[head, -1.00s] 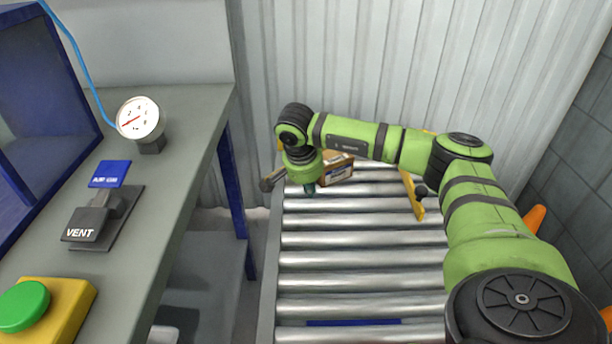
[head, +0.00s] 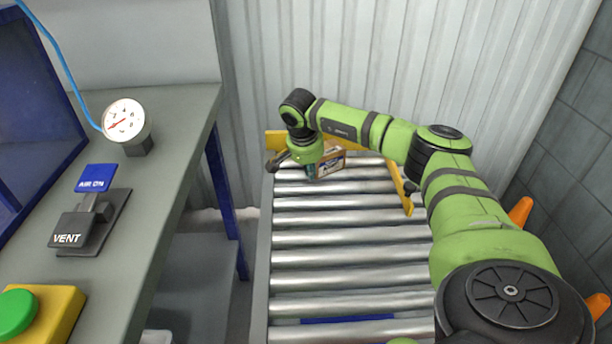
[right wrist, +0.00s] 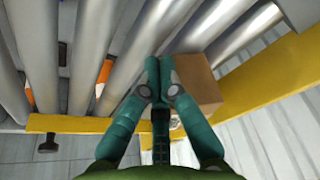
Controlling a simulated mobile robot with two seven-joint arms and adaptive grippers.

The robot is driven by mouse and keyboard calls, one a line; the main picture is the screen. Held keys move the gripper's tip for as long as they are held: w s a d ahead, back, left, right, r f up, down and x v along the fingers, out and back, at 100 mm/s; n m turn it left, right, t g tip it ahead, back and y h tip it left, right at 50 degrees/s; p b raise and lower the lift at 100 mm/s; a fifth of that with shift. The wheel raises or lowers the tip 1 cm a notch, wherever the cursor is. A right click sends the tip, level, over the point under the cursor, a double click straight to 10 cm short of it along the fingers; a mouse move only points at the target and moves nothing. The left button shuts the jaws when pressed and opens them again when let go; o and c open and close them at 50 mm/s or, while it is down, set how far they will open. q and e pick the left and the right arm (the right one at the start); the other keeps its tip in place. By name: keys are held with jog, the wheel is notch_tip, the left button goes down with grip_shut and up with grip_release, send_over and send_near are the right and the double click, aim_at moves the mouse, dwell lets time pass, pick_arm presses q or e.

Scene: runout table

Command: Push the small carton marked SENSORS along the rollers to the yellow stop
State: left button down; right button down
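The small brown carton (head: 331,165) with a pale label sits at the far end of the rollers, partly hidden by my right gripper; its lettering is too small to read. The yellow stop (head: 273,143) crosses the far end behind it. My right gripper (head: 308,171) points down at the carton's left side. In the right wrist view, its teal fingers (right wrist: 159,68) are shut and empty beside the carton (right wrist: 198,86). The yellow bar (right wrist: 265,109) runs close by the carton there; I cannot tell whether they touch. My left gripper is not in view.
A yellow guide (head: 400,188) runs along the right side of the rollers (head: 345,255), whose near part is clear. A grey bench (head: 165,160) on the left holds a gauge (head: 124,121), a valve switch (head: 85,215) and a green button (head: 17,313). A corrugated wall stands behind.

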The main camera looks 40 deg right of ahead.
aim_at(325, 159)
jog(key=d, duration=0.1)
jog(key=w+d, duration=0.1)
jog(key=d, duration=0.1)
jog(key=shift+w+d, duration=0.3)
jog(key=shift+d, duration=0.05)
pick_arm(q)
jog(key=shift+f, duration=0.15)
pick_arm(e)
jog(key=shift+w+d, duration=0.1)
jog(key=shift+d, duration=0.25)
